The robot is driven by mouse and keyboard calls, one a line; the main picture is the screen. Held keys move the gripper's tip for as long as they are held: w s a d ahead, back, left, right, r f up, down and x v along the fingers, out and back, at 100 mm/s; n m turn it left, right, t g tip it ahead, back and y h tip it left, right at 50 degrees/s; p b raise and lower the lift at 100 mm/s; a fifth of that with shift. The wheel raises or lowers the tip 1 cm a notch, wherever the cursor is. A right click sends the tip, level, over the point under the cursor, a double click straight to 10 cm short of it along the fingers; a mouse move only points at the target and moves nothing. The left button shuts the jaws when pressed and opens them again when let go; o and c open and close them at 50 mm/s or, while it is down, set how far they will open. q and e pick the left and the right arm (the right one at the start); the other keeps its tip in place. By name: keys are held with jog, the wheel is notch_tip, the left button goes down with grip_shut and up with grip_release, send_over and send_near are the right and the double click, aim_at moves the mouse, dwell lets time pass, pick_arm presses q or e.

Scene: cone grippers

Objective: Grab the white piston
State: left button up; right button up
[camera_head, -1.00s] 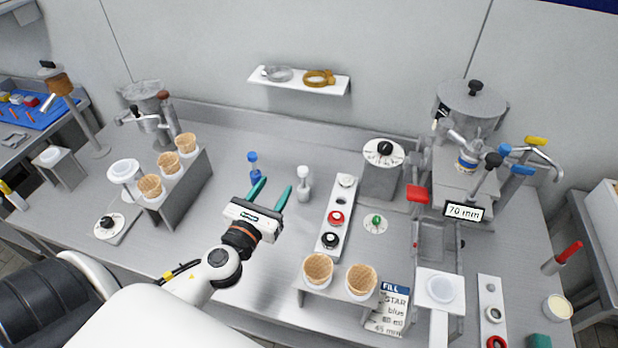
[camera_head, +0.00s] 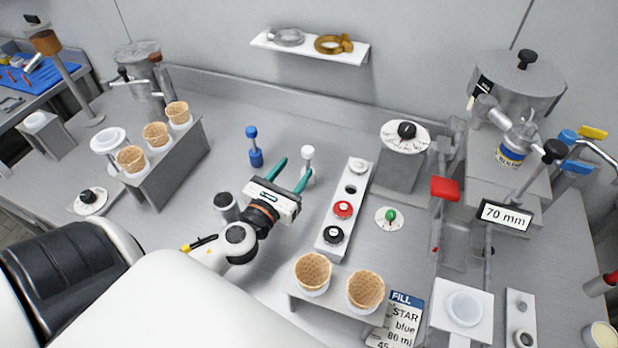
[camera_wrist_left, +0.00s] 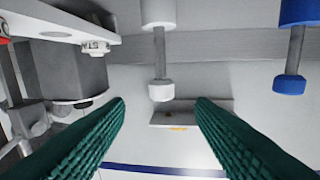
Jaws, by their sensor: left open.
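The white piston (camera_head: 307,155) stands upright on the table, with a white knob, a grey rod and a white base. My left gripper (camera_head: 292,171) is open, its two green fingers pointing at the back of the table. In the head view its right fingertip overlaps the lower part of the white piston. In the left wrist view the white piston (camera_wrist_left: 160,88) shows upside down, in line with the gap between the open fingers (camera_wrist_left: 160,103). Nothing is between the fingers that I can see as held. My right gripper is not in view.
A blue piston (camera_head: 255,155) stands to the left of the white one. A white strip with knobs (camera_head: 325,247) lies to the right. Cones in a stand (camera_head: 165,175) are at left, with two more cones (camera_head: 313,270) in front. The table behind the pistons is clear.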

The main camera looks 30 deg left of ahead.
aim_at(305, 155)
pick_arm(q)
jog(key=w, duration=0.2)
jog(key=w+p, duration=0.1)
jog(key=w, duration=0.1)
jog(key=w+a+p, duration=0.1)
jog(key=w, duration=0.1)
jog(key=shift+w, duration=0.3)
jog(key=shift+w+f, duration=0.15)
jog(key=shift+w, duration=0.3)
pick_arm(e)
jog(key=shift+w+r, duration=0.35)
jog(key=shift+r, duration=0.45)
pick_arm(q)
grip_shut()
